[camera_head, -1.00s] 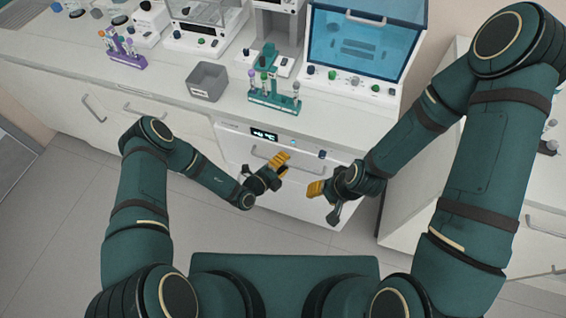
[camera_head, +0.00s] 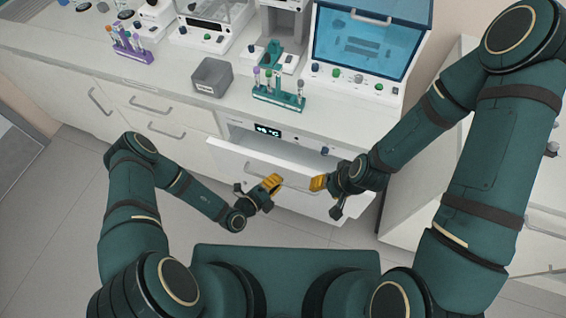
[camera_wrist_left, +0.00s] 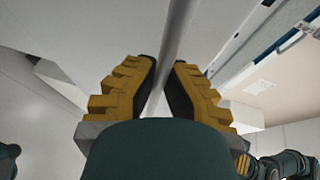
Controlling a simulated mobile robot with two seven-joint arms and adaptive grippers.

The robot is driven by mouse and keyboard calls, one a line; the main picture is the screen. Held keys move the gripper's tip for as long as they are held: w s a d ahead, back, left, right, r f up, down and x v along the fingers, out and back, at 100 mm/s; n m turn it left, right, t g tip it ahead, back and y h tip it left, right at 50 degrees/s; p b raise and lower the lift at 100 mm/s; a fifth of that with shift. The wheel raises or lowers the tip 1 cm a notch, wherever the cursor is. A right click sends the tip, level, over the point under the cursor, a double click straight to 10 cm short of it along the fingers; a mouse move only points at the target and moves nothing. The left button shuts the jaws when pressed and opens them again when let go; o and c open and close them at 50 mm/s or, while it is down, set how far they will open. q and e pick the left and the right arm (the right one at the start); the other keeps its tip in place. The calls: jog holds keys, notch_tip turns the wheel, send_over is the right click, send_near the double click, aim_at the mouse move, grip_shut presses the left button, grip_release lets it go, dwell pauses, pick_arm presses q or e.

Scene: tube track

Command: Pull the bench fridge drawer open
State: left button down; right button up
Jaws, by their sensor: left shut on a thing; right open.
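The bench fridge drawer (camera_head: 232,158) is the white front under the bench, below the dark display (camera_head: 267,130). It stands partly pulled out, with a gap showing behind its top edge. My left gripper (camera_head: 272,184) is at the drawer's bar handle (camera_head: 300,188). In the left wrist view the grey handle bar (camera_wrist_left: 178,40) runs between the yellow fingers of the left gripper (camera_wrist_left: 164,92), which is shut on it. My right gripper (camera_head: 319,183) is open and empty, just in front of the drawer near the handle's right end.
On the bench above stand a grey bin (camera_head: 211,77), a teal tube rack (camera_head: 278,96), a purple tube rack (camera_head: 132,48) and a blue-lidded machine (camera_head: 365,45). Closed cabinet drawers (camera_head: 145,118) are to the left. The floor (camera_head: 60,210) at the left is clear.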

pick_arm(q)
jog(key=s+a, duration=0.3)
jog(key=s, duration=0.6)
jog(key=s+a, duration=0.2)
jog(key=s, duration=0.7)
jog(key=shift+s+a, duration=0.25)
jog(key=shift+a, duration=0.15)
jog(key=c, duration=1)
grip_release()
jog(key=v, duration=1.2)
